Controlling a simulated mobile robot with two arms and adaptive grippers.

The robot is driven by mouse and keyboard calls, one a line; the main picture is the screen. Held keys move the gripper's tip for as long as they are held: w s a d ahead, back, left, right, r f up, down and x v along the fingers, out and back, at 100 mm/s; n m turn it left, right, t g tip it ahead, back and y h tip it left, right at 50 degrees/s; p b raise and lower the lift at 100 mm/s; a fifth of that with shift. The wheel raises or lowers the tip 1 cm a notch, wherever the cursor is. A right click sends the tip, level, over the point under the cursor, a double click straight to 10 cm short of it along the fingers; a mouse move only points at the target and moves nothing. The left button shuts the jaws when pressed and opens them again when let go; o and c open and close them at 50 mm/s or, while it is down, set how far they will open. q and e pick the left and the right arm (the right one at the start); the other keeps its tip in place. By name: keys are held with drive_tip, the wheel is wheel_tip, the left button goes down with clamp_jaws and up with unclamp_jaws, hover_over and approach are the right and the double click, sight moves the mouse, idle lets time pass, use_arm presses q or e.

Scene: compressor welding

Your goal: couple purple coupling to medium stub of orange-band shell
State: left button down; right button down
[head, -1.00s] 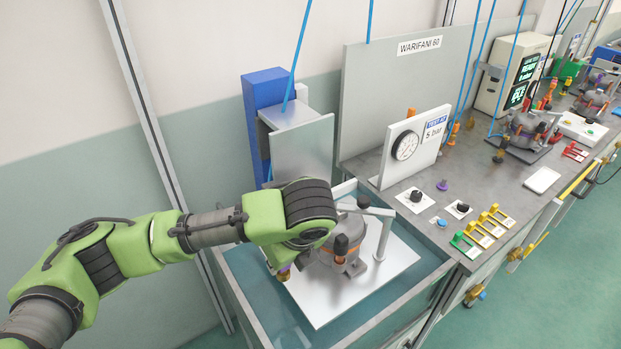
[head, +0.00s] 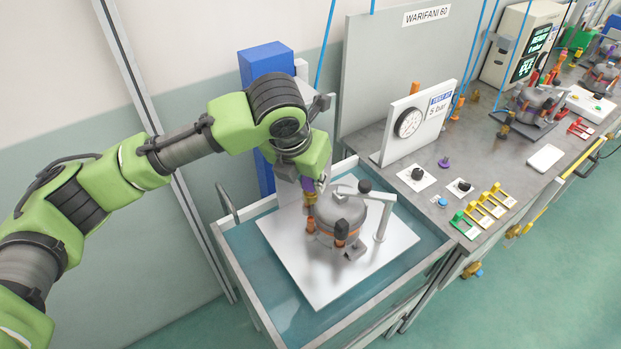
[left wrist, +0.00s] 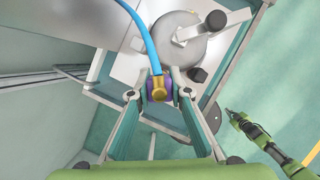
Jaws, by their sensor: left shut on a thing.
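The orange-band shell (head: 341,213) is a grey round compressor shell with an orange band low on its side and black-capped stubs. It stands upright on a white plate (head: 297,273) in the water tank. My left gripper (head: 308,188) is at the shell's back-left side, shut on the purple coupling (head: 307,184). In the left wrist view the coupling (left wrist: 158,90) sits between the fingertips, with a brass elbow and a blue hose. The shell (left wrist: 185,38) lies just beyond it; I cannot tell whether they touch. My right gripper (left wrist: 231,114) shows small in that view, its jaws unclear.
A silver clamp arm on a post (head: 381,222) reaches over the shell. A blue column (head: 264,66) stands behind the tank. The bench to the right holds a gauge panel (head: 412,122), a loose purple plug (head: 444,162) and coloured clips. The tank's front left is free.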

sight(309, 196)
use_arm(q)
drive_tip(key=shift+r+p, duration=0.15)
drive_tip(key=shift+p, duration=0.25)
drive_tip(key=shift+w+r+p, duration=0.1)
drive_tip(key=shift+p, duration=0.4)
drive_tip(key=shift+g, duration=0.3)
wheel_tip(309, 196, down, 5)
drive_tip(key=shift+r+b, duration=0.2)
drive_tip(key=shift+b, duration=0.4)
drive_tip(key=shift+f, duration=1)
drive_tip(key=shift+f, duration=0.1)
drive_tip(key=shift+f+b, duration=0.7)
drive_tip(key=shift+f, duration=0.45)
drive_tip(key=shift+p, duration=0.4)
drive_tip(key=c, duration=1.8)
unclamp_jaws()
